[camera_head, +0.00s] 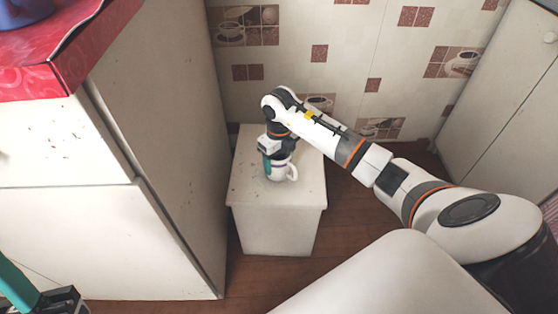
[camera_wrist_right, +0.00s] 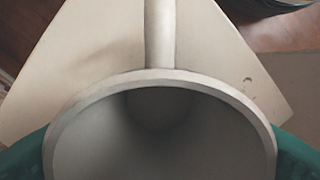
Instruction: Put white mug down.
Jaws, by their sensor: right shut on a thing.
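The white mug (camera_head: 282,174) is upright at the small white stand (camera_head: 262,205), over its top, with its handle to the right in the head view. I cannot tell whether its base touches the top. In the right wrist view the mug (camera_wrist_right: 160,78) shows its open rim and empty inside, handle pointing up the picture. My right gripper (camera_head: 272,164) is shut on the mug, teal fingers on both sides of it. My left gripper (camera_head: 40,298) is only partly in view at the bottom left corner; its jaw opening is hidden.
A tall white cabinet (camera_head: 150,130) stands left of the stand, with a red patterned cloth (camera_head: 75,50) on a counter at the top left. The tiled wall (camera_head: 340,60) is behind. Another white cabinet (camera_head: 505,100) is at the right. The stand's top around the mug is clear.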

